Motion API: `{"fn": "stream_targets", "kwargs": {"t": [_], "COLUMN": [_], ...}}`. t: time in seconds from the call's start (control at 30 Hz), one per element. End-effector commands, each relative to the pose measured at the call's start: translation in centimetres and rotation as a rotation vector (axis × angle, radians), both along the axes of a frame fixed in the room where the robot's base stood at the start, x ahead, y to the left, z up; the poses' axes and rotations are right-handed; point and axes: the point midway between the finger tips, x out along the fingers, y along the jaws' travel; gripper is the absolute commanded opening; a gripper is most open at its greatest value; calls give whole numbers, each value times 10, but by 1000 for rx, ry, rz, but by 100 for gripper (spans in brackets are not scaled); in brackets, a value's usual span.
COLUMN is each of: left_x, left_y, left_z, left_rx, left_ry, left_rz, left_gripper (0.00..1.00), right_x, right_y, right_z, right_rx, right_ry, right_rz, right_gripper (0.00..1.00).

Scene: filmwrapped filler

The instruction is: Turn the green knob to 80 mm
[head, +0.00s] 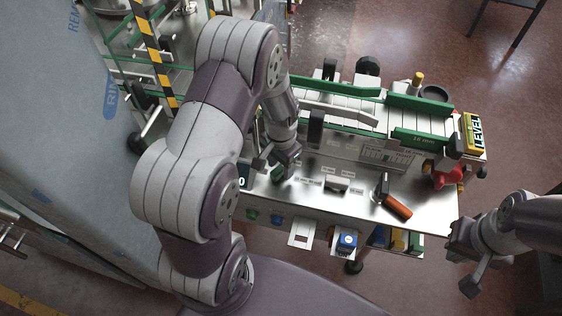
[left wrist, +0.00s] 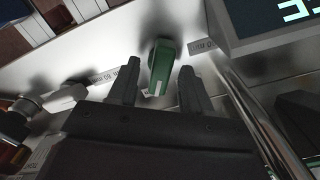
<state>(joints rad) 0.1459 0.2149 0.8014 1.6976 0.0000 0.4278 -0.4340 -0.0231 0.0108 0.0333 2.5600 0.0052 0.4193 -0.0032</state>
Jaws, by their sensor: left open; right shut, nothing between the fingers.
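The green knob (left wrist: 161,68) stands on a metal panel in the left wrist view, with a white mark on its lower end. Printed labels lie on both sides of it; one reads "80 mm" (left wrist: 104,79). My left gripper (left wrist: 157,78) is open, with one fingertip on each side of the knob. I cannot tell whether the fingers touch it. In the head view the knob (head: 277,172) is partly hidden by my left gripper (head: 278,165). My right gripper (head: 462,262) is shut and empty, off the right front corner of the machine.
A lit digital display (left wrist: 285,15) is at the upper right of the left wrist view.

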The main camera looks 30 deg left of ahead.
Motion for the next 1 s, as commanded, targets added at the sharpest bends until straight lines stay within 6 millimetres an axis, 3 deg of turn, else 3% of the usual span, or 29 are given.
{"fn": "stream_targets", "kwargs": {"t": [0.17, 0.3, 0.67, 1.0], "left_x": [0, 0, 0, 1], "left_y": [0, 0, 0, 0], "left_z": [0, 0, 1, 2], "left_rx": [0, 0, 0, 0], "left_ry": [0, 0, 0, -1], "left_rz": [0, 0, 32, 252], "left_gripper": [46, 0, 0, 0], "right_x": [0, 0, 0, 0], "right_y": [0, 0, 0, 0], "right_z": [0, 0, 1, 6], "right_rx": [0, 0, 0, 0], "right_ry": [0, 0, 0, 0], "right_rz": [0, 0, 0, 0], "right_gripper": [0, 0, 0, 0]}}
